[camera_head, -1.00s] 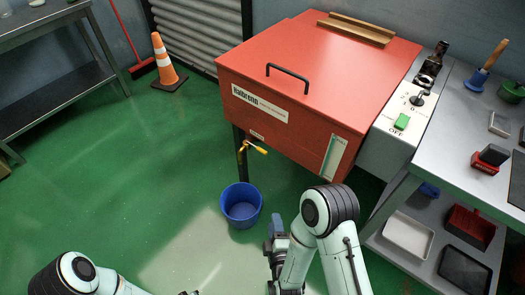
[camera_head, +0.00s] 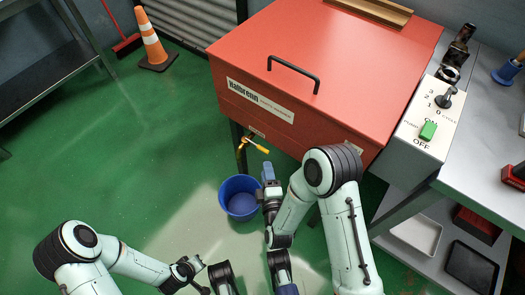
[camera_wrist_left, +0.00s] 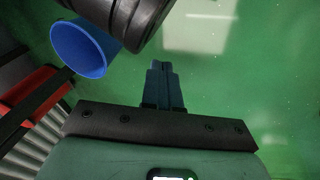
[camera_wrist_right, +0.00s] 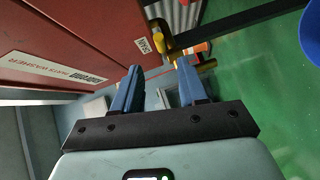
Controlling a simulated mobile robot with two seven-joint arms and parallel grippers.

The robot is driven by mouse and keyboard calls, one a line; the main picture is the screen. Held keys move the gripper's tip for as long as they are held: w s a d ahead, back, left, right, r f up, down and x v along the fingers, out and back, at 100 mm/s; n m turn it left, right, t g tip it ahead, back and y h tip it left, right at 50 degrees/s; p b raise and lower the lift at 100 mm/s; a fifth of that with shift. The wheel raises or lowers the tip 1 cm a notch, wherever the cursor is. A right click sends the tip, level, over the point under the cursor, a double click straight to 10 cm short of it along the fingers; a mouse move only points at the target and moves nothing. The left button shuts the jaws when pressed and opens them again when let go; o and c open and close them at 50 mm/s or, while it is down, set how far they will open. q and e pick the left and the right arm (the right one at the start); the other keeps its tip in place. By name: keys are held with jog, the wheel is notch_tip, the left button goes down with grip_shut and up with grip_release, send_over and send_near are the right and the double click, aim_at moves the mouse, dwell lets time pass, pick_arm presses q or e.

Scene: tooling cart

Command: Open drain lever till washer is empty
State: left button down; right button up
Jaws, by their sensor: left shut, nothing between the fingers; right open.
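The red washer (camera_head: 315,65) has a yellow drain lever (camera_head: 260,147) below its front panel. The lever points right of its spout, above a blue bucket (camera_head: 240,212) on the floor. My right gripper (camera_head: 268,172) is just below the lever in the head view. In the right wrist view it (camera_wrist_right: 160,75) is open and empty, with the yellow drain lever (camera_wrist_right: 158,36) beyond the fingertips. My left gripper (camera_wrist_left: 162,66) is shut and empty over the green floor; the bucket (camera_wrist_left: 80,50) is at upper left there. Water inside the washer is hidden by its closed lid.
A control box (camera_head: 420,135) with a green switch stands right of the washer, beside a metal bench (camera_head: 485,150). An orange cone (camera_head: 151,42) stands at the back left. The green floor left of the bucket is clear.

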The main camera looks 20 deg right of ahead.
aim_at(263, 151)
jog(key=w, duration=0.3)
jog(key=w+b, duration=0.1)
jog(key=w, duration=0.2)
jog(key=w+d+f, duration=0.1)
jog(key=w, duration=0.1)
jog(key=shift+w+f+b, duration=0.1)
jog(key=shift+w+b, duration=0.25)
jog(key=shift+w, duration=0.05)
pick_arm(q)
jog(key=shift+g, duration=0.8)
jog(key=s+f, duration=0.3)
jog(key=s, duration=0.1)
jog(key=shift+a+f, duration=0.3)
pick_arm(e)
grip_shut()
